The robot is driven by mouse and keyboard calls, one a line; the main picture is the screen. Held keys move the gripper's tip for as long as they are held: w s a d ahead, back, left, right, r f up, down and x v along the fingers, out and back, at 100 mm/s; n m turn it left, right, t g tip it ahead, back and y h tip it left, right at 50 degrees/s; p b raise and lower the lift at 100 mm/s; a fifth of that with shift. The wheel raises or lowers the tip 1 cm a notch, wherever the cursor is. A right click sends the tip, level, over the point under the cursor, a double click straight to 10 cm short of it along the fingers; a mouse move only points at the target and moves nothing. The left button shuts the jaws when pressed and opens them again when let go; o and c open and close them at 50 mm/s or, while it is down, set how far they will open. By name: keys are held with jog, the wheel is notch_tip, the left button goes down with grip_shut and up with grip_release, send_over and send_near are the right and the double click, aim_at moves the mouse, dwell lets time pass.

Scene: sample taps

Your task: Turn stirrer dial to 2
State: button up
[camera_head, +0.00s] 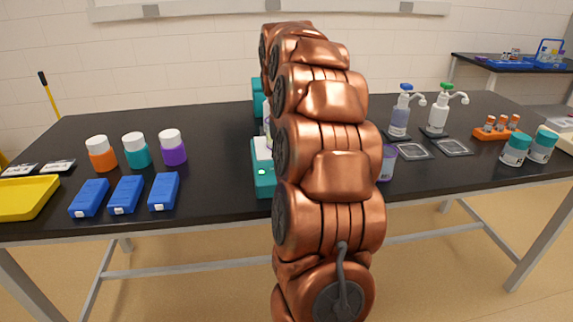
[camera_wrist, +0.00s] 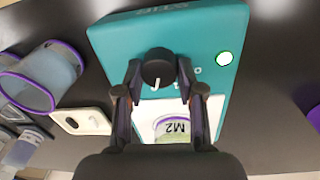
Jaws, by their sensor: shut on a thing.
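The teal stirrer (camera_wrist: 220,22) fills the upper middle of the wrist view. Its black round dial (camera_wrist: 158,66) has a white pointer mark at its lower edge. Faint marks on the panel right of the dial are too small to read surely. My gripper (camera_wrist: 159,75) is shut on the dial, one finger on each side. A vessel labelled M2 (camera_wrist: 174,127) stands on the stirrer's white plate (camera_wrist: 215,107), between my fingers. In the head view, the teal stirrer (camera_head: 264,185) shows left of my copper arm, which hides most of it and my gripper.
In the head view, blue boxes (camera_head: 126,195) and several capped bottles (camera_head: 136,151) stand left. Pump bottles (camera_head: 400,115) and teal-capped jars (camera_head: 515,150) stand right.

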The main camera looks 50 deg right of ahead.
jog(key=shift+m, duration=0.4)
jog(key=o, duration=1.1)
jog(key=shift+o, duration=0.2)
jog(key=shift+r, duration=0.1)
jog(key=shift+w+a+r, duration=0.1)
jog(key=shift+r, duration=1.7)
jog(key=shift+w+a+r, duration=0.1)
jog(key=shift+r, duration=1.7)
